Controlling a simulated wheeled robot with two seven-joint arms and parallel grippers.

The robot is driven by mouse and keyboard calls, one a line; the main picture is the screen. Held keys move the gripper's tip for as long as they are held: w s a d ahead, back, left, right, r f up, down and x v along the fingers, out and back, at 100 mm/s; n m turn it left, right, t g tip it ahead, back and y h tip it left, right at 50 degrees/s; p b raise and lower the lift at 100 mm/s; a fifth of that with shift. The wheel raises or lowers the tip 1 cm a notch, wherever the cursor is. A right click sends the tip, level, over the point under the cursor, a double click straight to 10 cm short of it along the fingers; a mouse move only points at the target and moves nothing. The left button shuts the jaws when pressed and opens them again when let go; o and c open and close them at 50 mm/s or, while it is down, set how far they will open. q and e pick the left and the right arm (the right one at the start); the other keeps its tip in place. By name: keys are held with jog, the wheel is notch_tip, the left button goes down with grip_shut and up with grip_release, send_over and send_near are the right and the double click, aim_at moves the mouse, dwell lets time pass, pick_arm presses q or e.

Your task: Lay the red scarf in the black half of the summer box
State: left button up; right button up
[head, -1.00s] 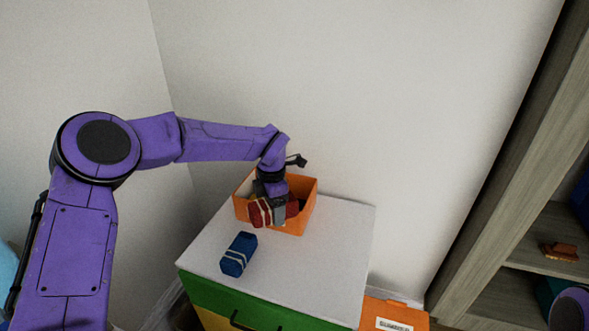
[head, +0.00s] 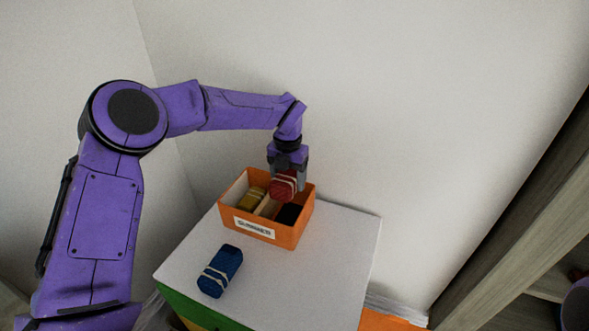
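The red scarf (head: 283,188), a rolled bundle with pale bands, is gripped by my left gripper (head: 286,178). It is over the right half of the orange summer box (head: 287,236), which has a white label on its front. A divider splits the box. The right half shows a black area (head: 290,214), partly hidden by the scarf. The left half holds a mustard-yellow rolled item (head: 252,198). I cannot tell whether the scarf touches the box. My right gripper is not in view.
The box stands on a white-topped cabinet (head: 330,270) against the wall. A blue rolled scarf (head: 220,271) with pale bands lies on the top in front of the box. The top to the right is clear. A wooden shelf unit (head: 520,240) stands at the right.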

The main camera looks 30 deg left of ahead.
pick_arm(q)
jog(key=shift+f, duration=0.1)
jog(key=shift+s+f+b, duration=0.3)
jog(key=shift+s+b, duration=0.15)
jog(key=shift+f, duration=0.25)
jog(key=shift+w+a+f+b, duration=0.1)
jog(key=shift+w+f+b, duration=0.1)
jog(key=shift+f+b, duration=0.95)
notch_tip(320, 180, down, 3)
jog(key=shift+f+b, duration=0.1)
jog(key=shift+b, duration=0.8)
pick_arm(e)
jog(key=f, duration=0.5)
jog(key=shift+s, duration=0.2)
pick_arm(q)
jog(key=o, duration=1.2)
jog(key=shift+s, duration=0.1)
jog(key=shift+c, duration=0.2)
